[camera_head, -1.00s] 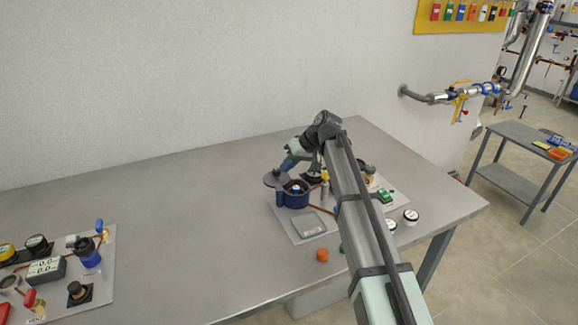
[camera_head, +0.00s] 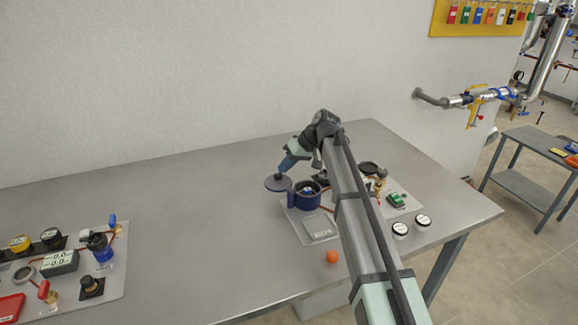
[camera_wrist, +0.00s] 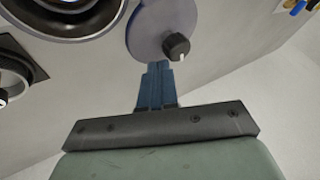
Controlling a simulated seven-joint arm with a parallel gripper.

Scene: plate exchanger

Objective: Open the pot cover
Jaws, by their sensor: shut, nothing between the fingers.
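The dark blue pot (camera_head: 300,201) stands open on a grey board on the table. Its round interior (camera_wrist: 70,18) shows at the upper left of the wrist view. The flat round cover (camera_head: 277,184) is out to the left of the pot's mouth, near rim height. In the wrist view the cover (camera_wrist: 146,32) is a grey-violet disc with a black knob (camera_wrist: 177,46) near its edge. My gripper (camera_head: 284,166) is shut and empty. In the wrist view its blue fingertips (camera_wrist: 158,66) are at the cover's edge, beside the knob; I cannot tell whether they touch.
An orange cap (camera_head: 332,257) and white-faced round gauges (camera_head: 400,229) are nearby. Another equipment board (camera_head: 72,275) is at the left. The table (camera_head: 190,215) between is clear.

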